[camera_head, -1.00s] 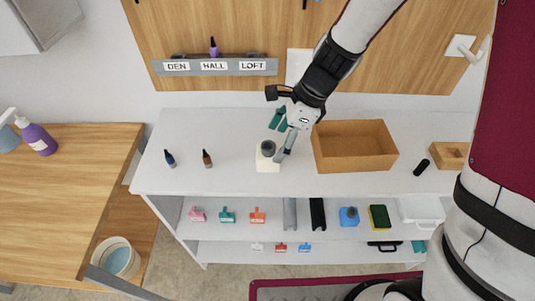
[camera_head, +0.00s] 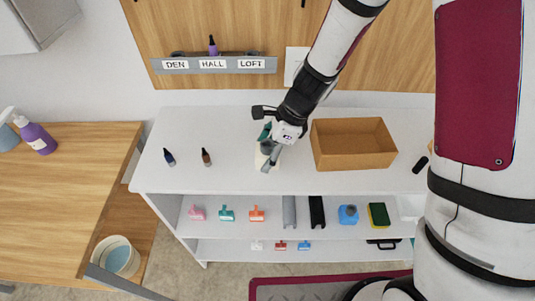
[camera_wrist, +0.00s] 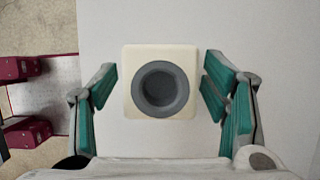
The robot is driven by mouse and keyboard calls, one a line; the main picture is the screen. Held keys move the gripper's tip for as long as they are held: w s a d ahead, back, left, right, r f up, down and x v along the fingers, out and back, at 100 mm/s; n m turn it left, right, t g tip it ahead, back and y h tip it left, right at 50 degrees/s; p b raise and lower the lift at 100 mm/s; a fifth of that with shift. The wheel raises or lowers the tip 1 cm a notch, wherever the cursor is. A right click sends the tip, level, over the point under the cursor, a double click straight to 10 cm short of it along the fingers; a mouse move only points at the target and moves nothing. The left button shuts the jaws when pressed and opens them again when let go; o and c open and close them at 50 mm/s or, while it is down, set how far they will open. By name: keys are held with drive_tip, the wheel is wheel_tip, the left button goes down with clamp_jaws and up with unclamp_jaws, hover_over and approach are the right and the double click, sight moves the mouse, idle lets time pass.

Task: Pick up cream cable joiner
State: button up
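The cream cable joiner (camera_head: 261,161) is a cream square block with a round dark-grey socket on top, on the white tabletop. In the wrist view the joiner (camera_wrist: 131,103) lies between my fingers with a gap on each side. My gripper (camera_head: 268,150) is over it, with teal finger pads, and partly hides it in the head view. In the wrist view my gripper (camera_wrist: 160,88) is open and empty. How high the fingertips are above the tabletop is hard to tell.
A brown open box (camera_head: 352,160) stands close to the right of the joiner. Two small dark bottles, one blue (camera_head: 169,157) and one brown (camera_head: 206,157), stand to the left. A labelled rack (camera_head: 215,66) is on the back wall. The front tabletop is clear.

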sight(268, 143)
drive_tip(key=c, duration=0.8)
drive_tip(key=shift+r, duration=0.5)
drive_tip(key=r, duration=0.2)
drive_tip(key=shift+s+d+r, duration=0.1)
drive_tip(key=shift+s+r, duration=0.15)
drive_tip(key=shift+r, duration=0.15)
drive_tip(key=s+d+r+p, duration=0.1)
drive_tip(key=s+d+p, duration=0.3)
drive_tip(key=s, duration=1)
drive_tip(key=d, duration=0.2)
drive_tip(key=shift+d+r, duration=0.15)
drive_tip(key=shift+d, duration=0.25)
